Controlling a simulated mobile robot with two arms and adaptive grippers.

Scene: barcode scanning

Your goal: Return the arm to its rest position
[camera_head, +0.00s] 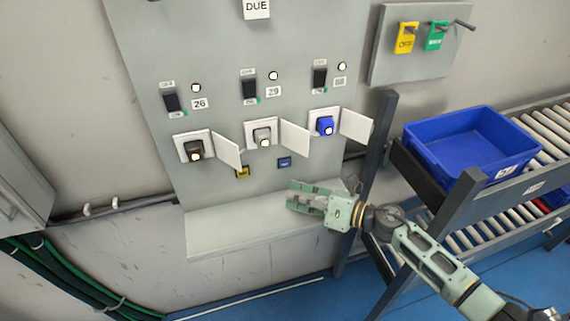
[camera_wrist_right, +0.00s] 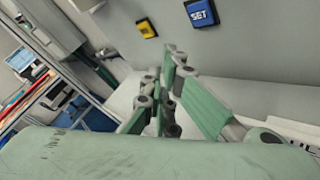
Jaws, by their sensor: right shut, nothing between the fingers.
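My right gripper (camera_head: 292,197) is in front of the grey panel, just above the pale shelf (camera_head: 225,232) at the panel's foot. In the right wrist view its fingers (camera_wrist_right: 168,88) are shut with nothing between them. The right arm (camera_head: 435,262) comes in from the lower right, past the conveyor rack. My left gripper is in neither view.
The panel (camera_head: 225,80) carries switches and three sockets with open white covers (camera_head: 295,138). A yellow button (camera_head: 243,172) and a blue button (camera_head: 284,162) sit below them. A blue crate (camera_head: 468,150) stands on the roller rack at right, its dark post (camera_head: 367,180) near my arm.

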